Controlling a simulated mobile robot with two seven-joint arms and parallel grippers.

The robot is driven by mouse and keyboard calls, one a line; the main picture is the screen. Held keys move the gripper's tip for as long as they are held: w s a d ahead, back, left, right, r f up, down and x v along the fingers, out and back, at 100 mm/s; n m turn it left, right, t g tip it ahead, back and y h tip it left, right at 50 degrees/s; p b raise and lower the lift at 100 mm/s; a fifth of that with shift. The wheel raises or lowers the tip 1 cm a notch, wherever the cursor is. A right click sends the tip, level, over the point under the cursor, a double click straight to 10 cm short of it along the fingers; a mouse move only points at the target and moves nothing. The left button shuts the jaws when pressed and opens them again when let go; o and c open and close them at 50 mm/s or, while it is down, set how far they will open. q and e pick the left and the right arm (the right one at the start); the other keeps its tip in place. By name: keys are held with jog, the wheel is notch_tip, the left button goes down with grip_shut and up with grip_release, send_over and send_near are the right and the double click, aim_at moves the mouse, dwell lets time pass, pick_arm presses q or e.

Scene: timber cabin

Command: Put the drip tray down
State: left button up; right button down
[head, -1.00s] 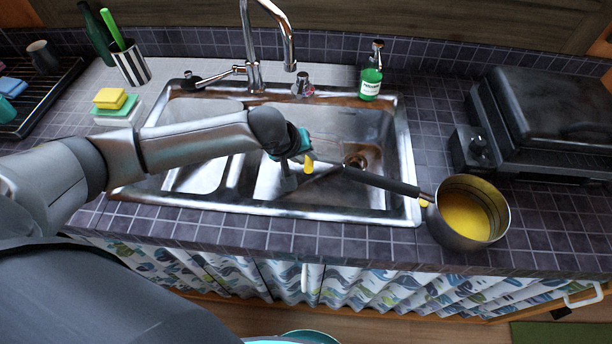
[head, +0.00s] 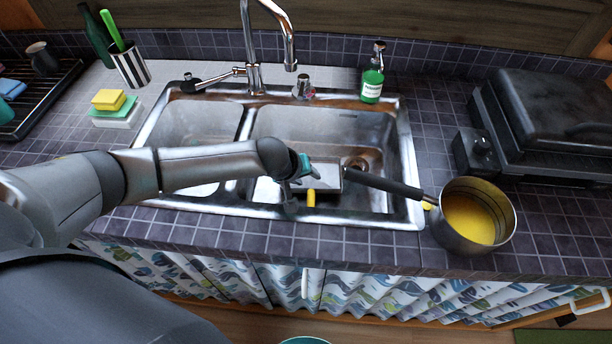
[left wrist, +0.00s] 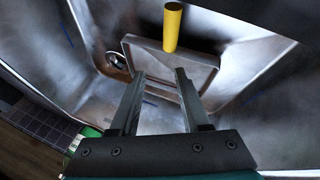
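A pale grey metal tray, which I take for the drip tray (head: 328,174), is in the right basin of the sink (head: 270,207), partly behind my left gripper. In the left wrist view the tray (left wrist: 190,68) has a raised rim and sits just beyond my fingertips, close to the drain. A yellow cylinder (left wrist: 172,28) overlaps it; I cannot tell if the two are joined. The cylinder also shows in the head view (head: 311,198). My left gripper (head: 290,196) is over the basin. Its fingers (left wrist: 158,82) are apart with nothing gripped between them. My right gripper is not in view.
A saucepan (head: 448,232) with yellow contents stands right of the sink, its dark handle reaching over the basin. The tap (head: 252,50) rises behind. A green soap bottle (head: 372,82), sponges (head: 109,99) and a black grill (head: 545,110) stand around.

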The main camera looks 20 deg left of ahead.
pick_arm(q)
jog(key=shift+o, duration=0.5)
jog(key=p+v, duration=0.3)
jog(key=v, duration=0.9)
